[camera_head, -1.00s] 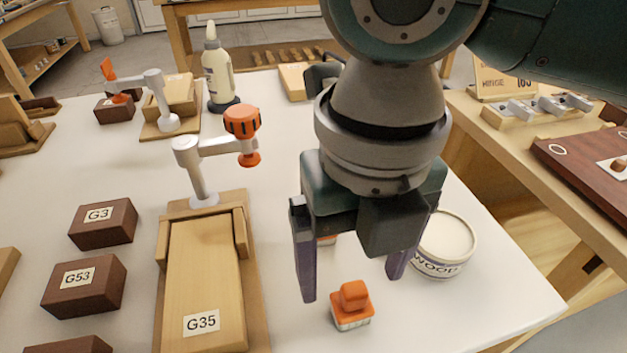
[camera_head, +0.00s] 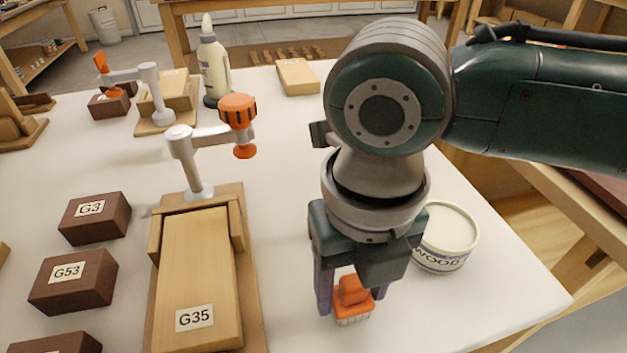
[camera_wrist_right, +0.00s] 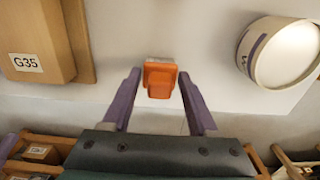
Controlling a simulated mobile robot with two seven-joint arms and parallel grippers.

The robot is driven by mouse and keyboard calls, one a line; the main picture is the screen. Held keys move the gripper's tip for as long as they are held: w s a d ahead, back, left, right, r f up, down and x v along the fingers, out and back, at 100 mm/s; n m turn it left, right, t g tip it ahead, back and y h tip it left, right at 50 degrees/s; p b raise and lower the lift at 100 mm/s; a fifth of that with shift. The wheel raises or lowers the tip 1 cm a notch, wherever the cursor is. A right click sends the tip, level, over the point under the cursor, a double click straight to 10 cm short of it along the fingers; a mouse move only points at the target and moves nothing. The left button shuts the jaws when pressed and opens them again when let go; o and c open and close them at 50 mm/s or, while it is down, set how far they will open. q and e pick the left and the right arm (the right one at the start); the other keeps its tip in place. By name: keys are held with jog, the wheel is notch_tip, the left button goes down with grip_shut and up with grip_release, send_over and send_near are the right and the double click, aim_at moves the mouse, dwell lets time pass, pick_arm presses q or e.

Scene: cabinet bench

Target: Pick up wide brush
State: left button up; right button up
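The orange wide brush (camera_head: 352,298) stands on the white bench top, its pale bristles down. It also shows in the right wrist view (camera_wrist_right: 160,78), between the fingertips. My right gripper (camera_head: 352,304) points down over the brush with one purple finger on each side of it. In the right wrist view my right gripper (camera_wrist_right: 160,73) looks open, with narrow gaps between the fingers and the brush. The near finger and palm partly cover the brush in the head view. My left gripper is not in view.
A round wood filler tin (camera_head: 446,238) stands just right of the gripper. A clamp fixture holding block G35 (camera_head: 196,285) is to the left, with dark blocks G3 (camera_head: 95,218) and G53 (camera_head: 73,280) beyond. A glue bottle (camera_head: 213,68) stands farther back.

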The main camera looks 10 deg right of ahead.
aim_at(355, 281)
grip_shut()
dwell(0.3)
notch_tip(355, 281, up, 20)
jog(key=p, duration=0.4)
